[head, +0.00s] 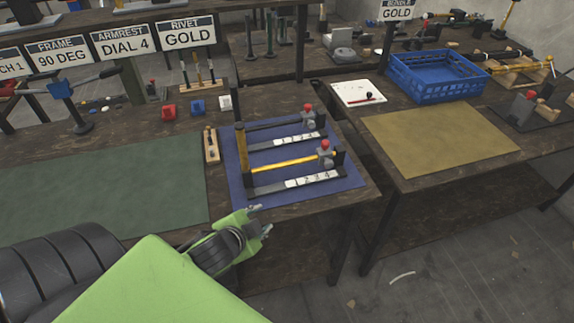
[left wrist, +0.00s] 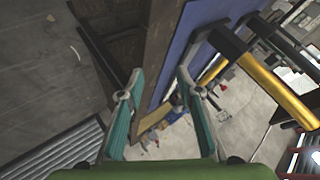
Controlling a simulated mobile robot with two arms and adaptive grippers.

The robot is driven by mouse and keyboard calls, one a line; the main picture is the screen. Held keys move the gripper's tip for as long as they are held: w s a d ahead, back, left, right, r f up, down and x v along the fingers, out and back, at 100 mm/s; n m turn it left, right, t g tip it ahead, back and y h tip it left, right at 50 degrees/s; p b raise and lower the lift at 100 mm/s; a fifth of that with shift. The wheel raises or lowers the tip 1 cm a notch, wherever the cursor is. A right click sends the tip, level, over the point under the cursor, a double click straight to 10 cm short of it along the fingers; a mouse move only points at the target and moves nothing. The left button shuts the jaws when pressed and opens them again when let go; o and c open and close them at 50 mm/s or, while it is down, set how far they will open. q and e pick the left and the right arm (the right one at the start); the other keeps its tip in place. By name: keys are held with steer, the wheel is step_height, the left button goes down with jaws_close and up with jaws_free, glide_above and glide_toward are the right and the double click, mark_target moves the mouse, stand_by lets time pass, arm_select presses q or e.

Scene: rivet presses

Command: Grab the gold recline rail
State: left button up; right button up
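The gold recline rail (head: 283,164) lies across the nearer of two dark fixtures on the blue mat (head: 345,188). It is level, with a grey, red-topped part at its right end. A thicker yellow bar (head: 241,147) stands at the fixtures' left end. My left gripper (head: 262,220) is in front of the table's edge, nearer to me than the rail and apart from it. In the left wrist view its fingers (left wrist: 158,85) are spread with nothing between them. A thick yellow bar (left wrist: 272,80) shows to their right there; I cannot tell which piece it is. My right gripper is not in view.
The nearer fixture carries a number strip (head: 313,180). A small wooden rack (head: 211,145) stands left of the blue mat. A green mat (head: 105,187) lies further left. On the right table are a bare tan mat (head: 440,140) and a blue crate (head: 437,88).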

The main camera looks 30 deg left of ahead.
mark_target(289, 164)
arm_select(q)
steer(key=w+a+r+m+t+h, duration=0.2)
steer(key=w+a+r+m+t, duration=0.2)
steer(key=w+r+m, duration=0.25)
steer(key=x, duration=1)
steer(key=shift+d+r+p, duration=0.15)
steer(key=shift+p, duration=0.2)
steer(key=shift+w, duration=0.5)
steer(key=shift+f+p+x, duration=0.2)
steer(key=shift+p+x, duration=0.35)
steer(key=shift+x, duration=1.65)
steer(key=shift+s+d, duration=0.1)
steer(key=shift+d, duration=0.05)
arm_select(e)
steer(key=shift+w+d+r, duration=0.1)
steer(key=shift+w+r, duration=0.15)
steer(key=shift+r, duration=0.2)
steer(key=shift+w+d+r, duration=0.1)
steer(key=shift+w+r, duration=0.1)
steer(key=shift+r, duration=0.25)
arm_select(q)
steer(key=shift+c, duration=0.5)
jaws_close()
steer(key=shift+r, duration=0.1)
